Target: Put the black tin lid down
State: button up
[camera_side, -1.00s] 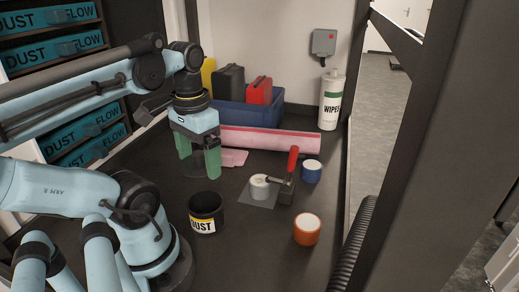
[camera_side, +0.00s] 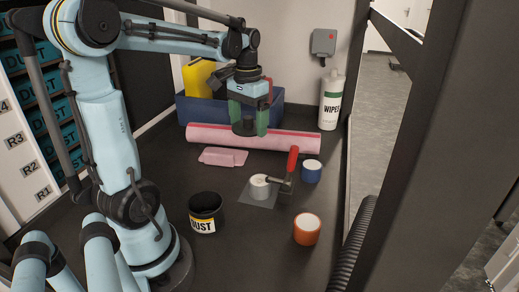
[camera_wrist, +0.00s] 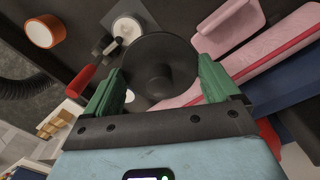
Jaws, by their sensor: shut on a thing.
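My gripper (camera_side: 248,130) has green fingers and is shut on the black tin lid (camera_side: 244,128). In the wrist view the lid (camera_wrist: 160,62) is a dark round disc with a central knob, held by its rim between the fingers (camera_wrist: 157,90). In the side view my gripper and the lid appear in front of the pink roll, raised off the bench; the exact height is hard to tell. The open black tin (camera_side: 206,213) with a yellow-and-white DUST label stands on the bench nearer the camera, to the left.
A pink roll (camera_side: 200,136) lies before a blue crate (camera_side: 192,112). Bare bench lies around the tin.

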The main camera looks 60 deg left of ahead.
send_over(263, 166)
notch_tip(263, 166, down, 6)
jog(key=r, duration=0.1)
notch_tip(263, 166, down, 11)
jog(key=shift+s+d+r, duration=0.1)
dwell(0.4)
jog(key=o, duration=0.7)
jog(key=shift+o, duration=0.2)
notch_tip(263, 166, up, 12)
jog(key=shift+r, duration=0.1)
